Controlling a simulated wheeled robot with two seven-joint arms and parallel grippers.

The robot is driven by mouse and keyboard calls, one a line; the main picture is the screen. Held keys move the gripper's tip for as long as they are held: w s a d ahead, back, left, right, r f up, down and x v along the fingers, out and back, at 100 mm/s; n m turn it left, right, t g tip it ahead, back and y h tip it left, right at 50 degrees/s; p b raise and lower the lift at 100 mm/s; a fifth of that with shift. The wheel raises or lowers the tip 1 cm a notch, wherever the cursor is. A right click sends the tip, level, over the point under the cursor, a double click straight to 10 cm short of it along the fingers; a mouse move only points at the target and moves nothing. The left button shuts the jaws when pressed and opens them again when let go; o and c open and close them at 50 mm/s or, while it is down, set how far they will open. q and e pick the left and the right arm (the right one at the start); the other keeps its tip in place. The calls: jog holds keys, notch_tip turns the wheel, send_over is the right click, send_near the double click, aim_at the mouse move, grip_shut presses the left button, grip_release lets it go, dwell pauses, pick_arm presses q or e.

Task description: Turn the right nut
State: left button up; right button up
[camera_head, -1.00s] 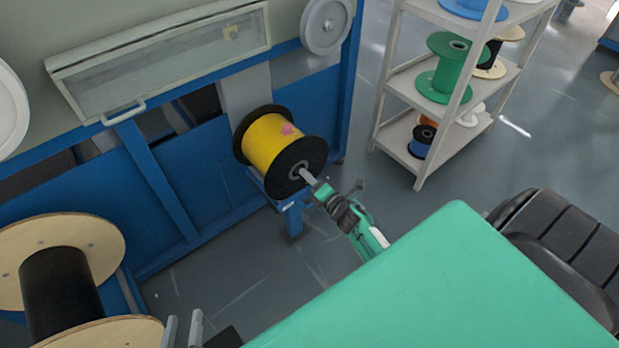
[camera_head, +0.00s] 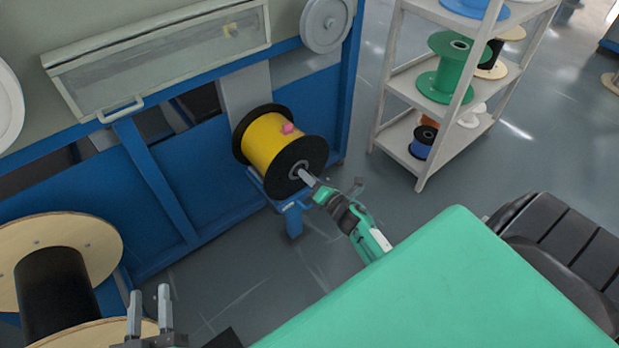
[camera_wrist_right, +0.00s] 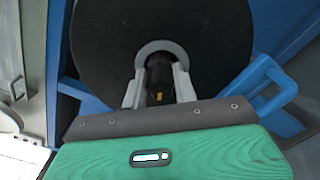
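A black-flanged spool with yellow winding (camera_head: 268,142) sits on a blue stand by the machine. Its near flange has a grey ring-shaped hub (camera_head: 299,170), also in the right wrist view (camera_wrist_right: 162,47). My right gripper (camera_head: 308,179) is at this hub. In the right wrist view, its two fingers (camera_wrist_right: 158,84) lie on either side of a dark, nut-like end (camera_wrist_right: 158,78) in front of the ring. I cannot tell whether they press on it. My left gripper (camera_head: 149,308) is at the lower left, empty, its two fingers apart, over the wooden-flanged reel.
A large reel with wooden flanges (camera_head: 80,232) stands at the lower left. A white shelf (camera_head: 396,84) with several spools is at the upper right. A blue-framed machine (camera_head: 150,180) fills the left. Open floor (camera_head: 265,285) lies below the stand.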

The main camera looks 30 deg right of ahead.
jog(key=o, duration=0.4)
jog(key=shift+o, duration=0.2)
pick_arm(q)
notch_tip(320, 180, down, 5)
jog(key=s+d+g+p, duration=0.1)
jog(key=s+g, duration=0.1)
jog(key=g, duration=0.1)
jog(key=shift+s+d+f, duration=0.15)
jog(key=shift+s, duration=0.15)
pick_arm(e)
jog(key=s+d, duration=0.1)
jog(key=s, duration=1.2)
jog(key=shift+s, duration=0.4)
